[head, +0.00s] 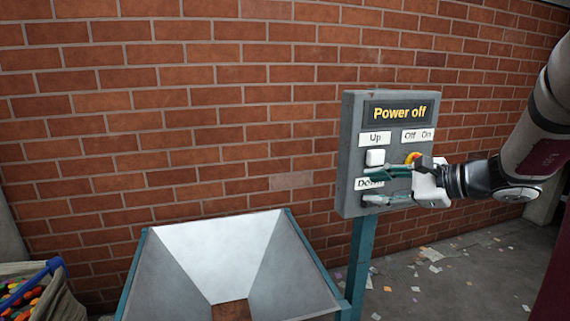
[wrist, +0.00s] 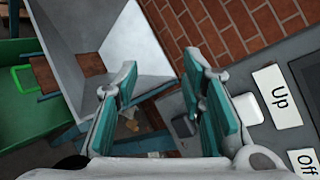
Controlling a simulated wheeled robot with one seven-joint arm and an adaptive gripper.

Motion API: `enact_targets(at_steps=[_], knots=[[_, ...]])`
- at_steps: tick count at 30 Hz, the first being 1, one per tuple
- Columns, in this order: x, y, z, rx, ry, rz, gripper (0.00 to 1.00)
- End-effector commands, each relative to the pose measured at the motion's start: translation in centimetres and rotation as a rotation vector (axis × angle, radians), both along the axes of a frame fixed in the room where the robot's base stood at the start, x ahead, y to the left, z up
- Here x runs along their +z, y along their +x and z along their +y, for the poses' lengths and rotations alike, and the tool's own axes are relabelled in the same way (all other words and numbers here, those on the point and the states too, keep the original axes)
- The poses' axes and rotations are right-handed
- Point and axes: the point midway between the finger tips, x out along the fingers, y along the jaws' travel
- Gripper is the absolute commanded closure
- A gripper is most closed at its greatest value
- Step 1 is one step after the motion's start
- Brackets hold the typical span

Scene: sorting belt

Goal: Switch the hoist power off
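A grey control panel (head: 351,140) stands on a teal post in front of the brick wall. Its display (head: 400,112) reads "Power off". Below are labels "Up", "Off", "On" and "Down". A white button (head: 375,157) is under "Up"; it also shows in the wrist view (wrist: 248,108). A red and yellow rotary switch (head: 412,157) is under "Off On", partly hidden by my gripper, so its direction is unclear. My gripper (head: 369,186) is open and empty across the panel's lower part, fingers pointing left. The wrist view shows its teal finger pads apart (wrist: 160,88).
A grey metal hopper (head: 178,265) with teal edges stands left of the panel. A bin of colourful pieces (head: 30,290) is at the lower left. Paper scraps litter the floor at the right. The brick wall is close behind the panel.

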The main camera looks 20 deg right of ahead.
Motion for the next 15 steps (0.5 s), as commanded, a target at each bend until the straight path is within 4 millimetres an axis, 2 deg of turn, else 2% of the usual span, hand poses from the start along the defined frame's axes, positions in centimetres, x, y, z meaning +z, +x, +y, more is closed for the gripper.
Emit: enact_targets(at_steps=[1,3,6,7,10,12,15], knots=[[-0.9,0.3,-4.5,-0.113,0.08,-0.034,0.63],[-1.3,0.2,-10.1,-0.255,0.176,-0.096,0.63],[-2.1,-1.1,-16.9,-0.423,0.281,-0.178,0.63],[-2.2,-1.6,-18.6,-0.463,0.303,-0.2,0.63],[-2.7,-3.1,-22.5,-0.56,0.356,-0.254,0.63],[-2.9,-3.6,-23.9,-0.595,0.374,-0.275,0.63],[-2.8,-3.6,-24.6,-0.611,0.383,-0.287,0.63]])
